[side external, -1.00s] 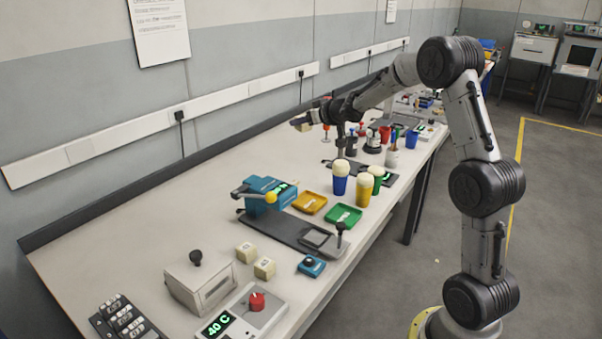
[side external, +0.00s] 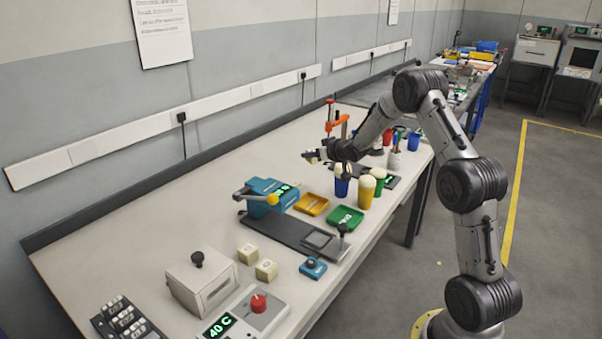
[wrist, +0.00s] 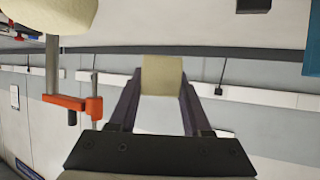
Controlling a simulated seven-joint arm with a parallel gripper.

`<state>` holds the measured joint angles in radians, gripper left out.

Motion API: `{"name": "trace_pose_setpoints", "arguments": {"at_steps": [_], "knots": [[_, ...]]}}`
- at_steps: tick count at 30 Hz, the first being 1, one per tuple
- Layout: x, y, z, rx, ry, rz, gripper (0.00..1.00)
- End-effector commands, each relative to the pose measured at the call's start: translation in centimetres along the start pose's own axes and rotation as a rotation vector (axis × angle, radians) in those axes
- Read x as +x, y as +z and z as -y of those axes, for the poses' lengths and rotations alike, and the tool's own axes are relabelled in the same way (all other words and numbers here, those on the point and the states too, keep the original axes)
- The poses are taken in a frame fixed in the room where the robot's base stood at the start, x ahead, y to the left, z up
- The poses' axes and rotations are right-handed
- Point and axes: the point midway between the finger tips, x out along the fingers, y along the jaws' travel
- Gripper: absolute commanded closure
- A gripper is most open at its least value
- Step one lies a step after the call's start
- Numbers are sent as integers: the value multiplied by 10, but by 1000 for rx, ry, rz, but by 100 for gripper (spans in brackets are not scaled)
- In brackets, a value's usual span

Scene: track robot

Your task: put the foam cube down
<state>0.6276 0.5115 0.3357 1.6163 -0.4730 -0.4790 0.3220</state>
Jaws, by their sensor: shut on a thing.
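My gripper (wrist: 158,90) is shut on a cream foam cube (wrist: 163,76), which sits between the two finger tips in the wrist view. In the side view my gripper (side external: 311,155) is above the bench, left of the cups, pointing left. The held cube is too small there to make out clearly. Two similar cream cubes (side external: 248,253) (side external: 266,270) rest on the bench, well in front of my gripper.
A yellow tray (side external: 312,205), a green tray (side external: 345,218) and a blue machine (side external: 268,196) are in front. An orange clamp (wrist: 72,101) stands behind. The bench's left middle is clear.

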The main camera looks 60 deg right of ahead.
Motion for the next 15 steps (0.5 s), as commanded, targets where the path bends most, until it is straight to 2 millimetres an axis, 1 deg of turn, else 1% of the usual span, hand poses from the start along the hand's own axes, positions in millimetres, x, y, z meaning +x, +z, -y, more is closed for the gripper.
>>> {"name": "trace_pose_setpoints", "arguments": {"at_steps": [3, 13, 15], "knots": [[24, 1, -3, -1, -1, 2, 100], [88, -2, -12, -1, -1, -1, 100], [102, 7, -14, 1, -1, 4, 100]]}}
